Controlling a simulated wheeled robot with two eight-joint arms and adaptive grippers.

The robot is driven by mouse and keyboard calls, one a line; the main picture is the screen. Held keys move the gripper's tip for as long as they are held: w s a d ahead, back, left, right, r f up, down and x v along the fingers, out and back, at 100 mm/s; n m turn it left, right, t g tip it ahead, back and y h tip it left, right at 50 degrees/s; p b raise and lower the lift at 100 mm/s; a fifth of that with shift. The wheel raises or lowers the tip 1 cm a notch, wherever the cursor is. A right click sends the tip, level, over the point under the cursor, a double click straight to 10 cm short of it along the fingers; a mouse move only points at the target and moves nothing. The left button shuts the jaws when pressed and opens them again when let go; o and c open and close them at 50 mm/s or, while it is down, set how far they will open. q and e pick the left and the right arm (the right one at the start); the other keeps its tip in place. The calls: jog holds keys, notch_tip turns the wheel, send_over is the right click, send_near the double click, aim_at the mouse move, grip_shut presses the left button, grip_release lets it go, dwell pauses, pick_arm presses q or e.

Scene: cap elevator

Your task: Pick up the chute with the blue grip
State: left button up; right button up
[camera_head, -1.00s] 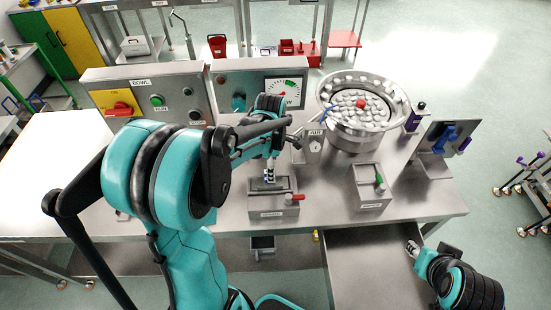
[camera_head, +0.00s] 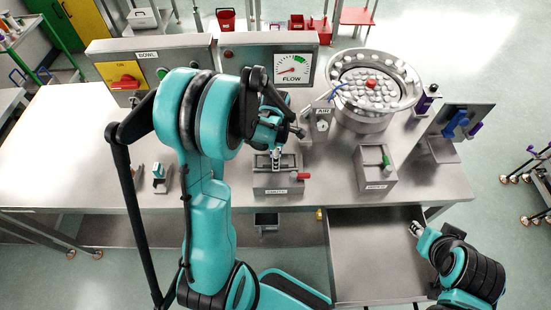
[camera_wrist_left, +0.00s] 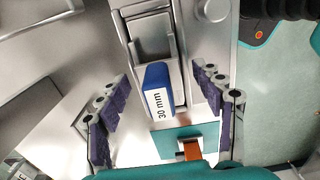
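In the left wrist view, a blue grip (camera_wrist_left: 157,88) marked "30 mm" sits on a metal piece. My left gripper (camera_wrist_left: 158,76) is open, with one purple-padded finger on each side of the grip and gaps between. In the head view, my left gripper (camera_head: 277,154) is over a grey box (camera_head: 278,182) with a red handle. I cannot make out the blue grip under it there. A blue-handled piece (camera_head: 455,123) hangs on the upright rack at the right. My right gripper (camera_head: 416,229) is at the open drawer; its fingers are too small to judge.
A similar box with a green handle (camera_head: 385,165) stands to the right. The round bowl (camera_head: 362,118) is behind it, beside the air post (camera_head: 321,122). The flow panel (camera_head: 266,66) stands at the back. Two small pieces (camera_head: 159,172) lie at the table's left front. The drawer (camera_head: 365,260) is open.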

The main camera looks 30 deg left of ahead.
pick_arm(q)
jog(key=c, duration=1.4)
jog(key=shift+r, duration=0.45)
jog(key=r, duration=0.2)
jog(key=d+r+p, duration=0.1)
jog(key=r, duration=0.1)
jog(key=d+r, duration=0.2)
jog(key=d, duration=0.1)
jog(key=w+d+r, duration=0.1)
jog(key=d+r, duration=0.1)
jog(key=d, duration=0.2)
jog(key=d+r+p, duration=0.1)
jog(key=d+r, duration=0.1)
jog(key=d, duration=0.1)
jog(key=shift+w+d, duration=0.2)
jog(key=shift+d, duration=0.1)
